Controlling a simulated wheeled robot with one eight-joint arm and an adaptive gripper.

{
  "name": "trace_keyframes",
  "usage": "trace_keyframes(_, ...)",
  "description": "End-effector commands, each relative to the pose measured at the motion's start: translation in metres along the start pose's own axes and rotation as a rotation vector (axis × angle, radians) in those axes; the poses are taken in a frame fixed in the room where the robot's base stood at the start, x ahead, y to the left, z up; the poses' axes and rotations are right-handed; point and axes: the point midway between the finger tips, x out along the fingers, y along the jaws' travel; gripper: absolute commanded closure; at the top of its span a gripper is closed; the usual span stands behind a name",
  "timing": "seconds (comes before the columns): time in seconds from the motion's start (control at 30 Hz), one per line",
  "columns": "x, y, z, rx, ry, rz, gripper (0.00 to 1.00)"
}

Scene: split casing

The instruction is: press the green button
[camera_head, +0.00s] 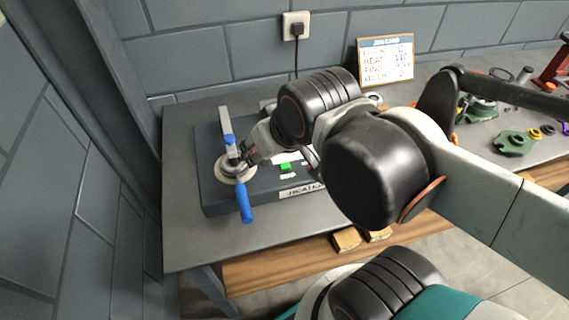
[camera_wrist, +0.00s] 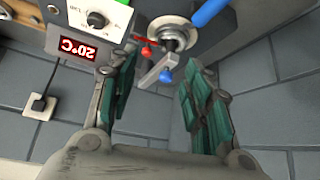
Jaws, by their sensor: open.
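The green button (camera_head: 285,168) sits on top of the dark box (camera_head: 215,195) near its front label, just right of my gripper in the head view. My gripper (camera_head: 246,155) is low over the box, beside the round-based lever with a blue handle (camera_head: 246,204). In the wrist view my gripper (camera_wrist: 160,78) has its fingers spread. The lever's metal bar with a blue ball (camera_wrist: 165,76) shows between them, and nothing is held. My arm hides part of the box's right side.
A white panel with a red 20°C display (camera_wrist: 77,48) and a dark knob (camera_wrist: 96,19) shows in the wrist view. A wall socket (camera_head: 296,25) and a job card (camera_head: 385,60) are behind. Green parts (camera_head: 513,143) lie at the right. The table's left front is clear.

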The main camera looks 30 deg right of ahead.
Motion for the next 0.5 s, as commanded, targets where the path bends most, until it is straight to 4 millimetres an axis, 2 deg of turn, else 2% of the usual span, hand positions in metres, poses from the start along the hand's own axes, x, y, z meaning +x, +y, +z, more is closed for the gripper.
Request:
trace_keyframes(0.03,0.0000,0.0000,0.0000,0.000,0.000,0.000,0.74)
trace_keyframes(0.13,0.0000,0.0000,0.0000,0.000,0.000,0.000,0.96)
trace_keyframes(0.17,0.0000,0.0000,0.0000,0.000,0.000,0.000,1.00)
trace_keyframes(0.5,0.0000,0.0000,0.0000,0.000,0.000,0.000,1.00)
